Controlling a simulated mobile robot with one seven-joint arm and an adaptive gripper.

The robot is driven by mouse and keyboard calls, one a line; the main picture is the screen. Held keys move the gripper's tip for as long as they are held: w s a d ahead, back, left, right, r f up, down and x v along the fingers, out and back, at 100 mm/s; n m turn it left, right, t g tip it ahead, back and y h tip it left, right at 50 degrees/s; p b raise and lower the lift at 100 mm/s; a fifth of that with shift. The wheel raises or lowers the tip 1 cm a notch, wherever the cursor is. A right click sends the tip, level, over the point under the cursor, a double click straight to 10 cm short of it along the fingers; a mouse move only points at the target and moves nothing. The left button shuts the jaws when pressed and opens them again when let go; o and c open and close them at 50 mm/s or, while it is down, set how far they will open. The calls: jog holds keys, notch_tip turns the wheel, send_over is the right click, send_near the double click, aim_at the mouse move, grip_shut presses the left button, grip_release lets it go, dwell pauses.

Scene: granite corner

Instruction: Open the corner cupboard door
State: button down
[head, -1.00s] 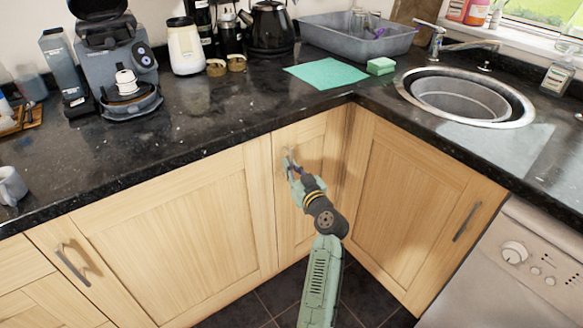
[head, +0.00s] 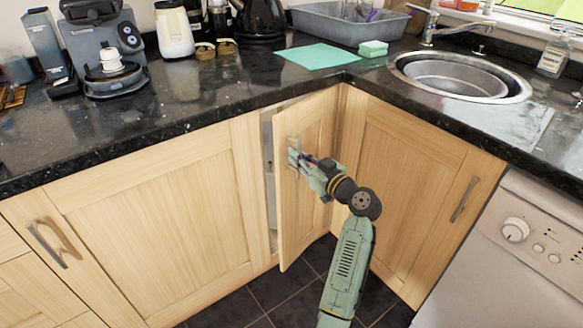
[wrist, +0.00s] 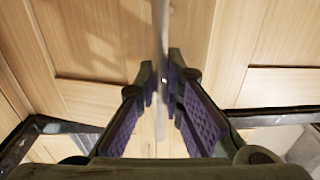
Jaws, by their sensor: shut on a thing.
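The corner cupboard door (head: 308,190) is a narrow light-wood panel left of the inside corner. It stands partly open, its left edge swung out from the frame, with a dark-to-pale gap (head: 268,180) showing the inside. Its metal bar handle (head: 294,146) is near the upper left of the door. My gripper (head: 297,160) is shut on this handle. In the wrist view the handle (wrist: 161,60) runs between the two fingers of my gripper (wrist: 163,90), with the wood door behind. The cupboard's inside is mostly hidden.
A wide cupboard door (head: 150,220) with its own handle is to the left. Another door (head: 400,190) meets the corner on the right, beside a white appliance (head: 510,260). The black granite worktop (head: 215,110) overhangs above. Dark floor tiles (head: 285,290) lie below.

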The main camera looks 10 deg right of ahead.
jog(key=s+d+b, duration=0.2)
jog(key=d+b, duration=0.2)
jog(key=d, duration=0.4)
jog(key=s+d+b, duration=0.3)
jog(key=d+b, duration=0.2)
jog(key=d, duration=0.4)
jog(key=shift+s+y, duration=0.3)
jog(key=c, duration=1.7)
grip_release()
